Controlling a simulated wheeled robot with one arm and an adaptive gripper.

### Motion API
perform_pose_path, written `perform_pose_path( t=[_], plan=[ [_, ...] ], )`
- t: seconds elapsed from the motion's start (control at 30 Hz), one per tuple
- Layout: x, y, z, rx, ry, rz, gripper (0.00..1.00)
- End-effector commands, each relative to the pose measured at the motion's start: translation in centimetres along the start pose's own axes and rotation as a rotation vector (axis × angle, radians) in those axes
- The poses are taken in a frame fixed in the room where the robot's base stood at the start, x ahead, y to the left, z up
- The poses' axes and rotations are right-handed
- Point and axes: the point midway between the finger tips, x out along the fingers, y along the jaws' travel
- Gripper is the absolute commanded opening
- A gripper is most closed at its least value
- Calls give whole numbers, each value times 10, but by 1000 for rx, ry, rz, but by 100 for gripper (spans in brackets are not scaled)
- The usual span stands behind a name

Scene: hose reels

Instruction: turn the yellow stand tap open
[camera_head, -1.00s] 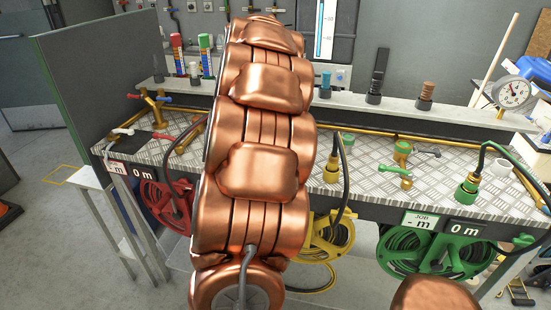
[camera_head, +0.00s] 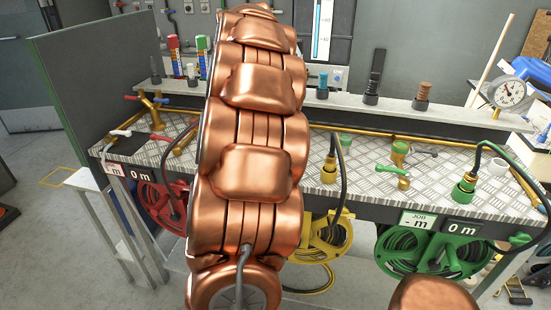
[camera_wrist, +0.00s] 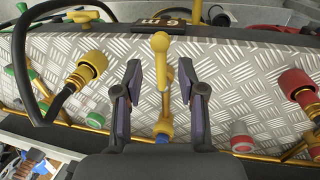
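The yellow stand tap shows in the wrist view, with its yellow lever (camera_wrist: 161,52) pointing up the picture over the chequered metal bench top. My gripper (camera_wrist: 158,72) is open, one dark finger on each side of the lever, with a visible gap on both sides. I cannot tell how deep the fingers reach. In the head view my copper-coloured arm hides the tap and the gripper.
A yellow hose fitting (camera_wrist: 88,70) with a black hose is left of the gripper; a red fitting (camera_wrist: 297,85) is at right. The head view shows a yellow reel (camera_head: 318,240), a green reel (camera_head: 432,250) and a green tap (camera_head: 396,172). A shelf (camera_head: 430,112) runs behind.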

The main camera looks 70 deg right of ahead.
Motion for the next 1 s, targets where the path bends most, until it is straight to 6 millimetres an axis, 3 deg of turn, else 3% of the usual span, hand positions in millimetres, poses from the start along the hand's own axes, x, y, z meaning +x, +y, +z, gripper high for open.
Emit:
perform_pose_path(
  t=[0.2, 0.6, 1.0],
  plan=[
    [-32, -1, -1, 0, 4, -3, 40],
    [-78, 0, -1, 0, 2, -1, 40],
    [-91, 0, 1, -1, -3, 0, 40]
  ],
)
